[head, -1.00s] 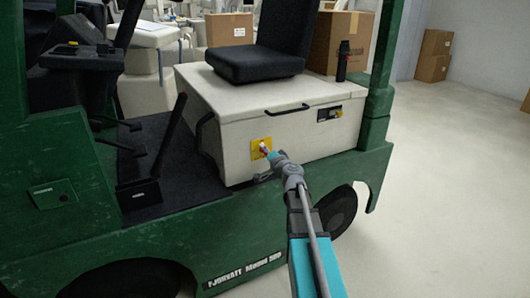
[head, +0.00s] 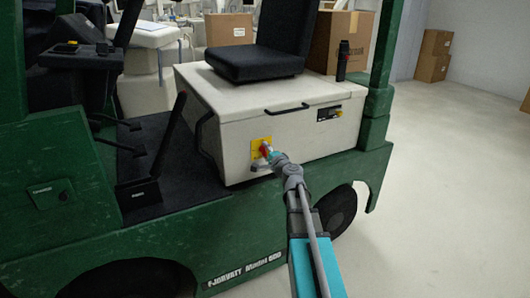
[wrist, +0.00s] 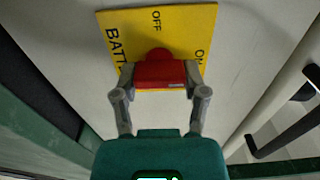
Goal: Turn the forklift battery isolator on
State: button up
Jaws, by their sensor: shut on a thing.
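The battery isolator is a red handle (wrist: 160,72) on a yellow plate (wrist: 185,22) marked OFF at the top and ON at the right, in the wrist view. In the head view the red handle (head: 265,149) and yellow plate (head: 256,143) sit on the front of the forklift's cream seat box. My gripper (wrist: 160,84) is shut on the red handle, one finger at each end of it. In the wrist view the handle lies crosswise. Part of the plate's lettering is hidden behind the handle and a finger. The gripper also shows in the head view (head: 271,157).
The green forklift (head: 130,240) has a black seat (head: 258,62) on the cream box (head: 240,100). A black bar handle (head: 287,109) and a small dark panel (head: 328,114) are on the box, right of the isolator. Open floor (head: 440,210) lies to the right.

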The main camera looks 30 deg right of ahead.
jog(key=o, duration=1.2)
jog(key=shift+c, duration=0.2)
jog(key=shift+s, duration=0.1)
jog(key=s, duration=1.1)
jog(key=shift+s+d, duration=0.2)
jog(key=shift+s, duration=0.2)
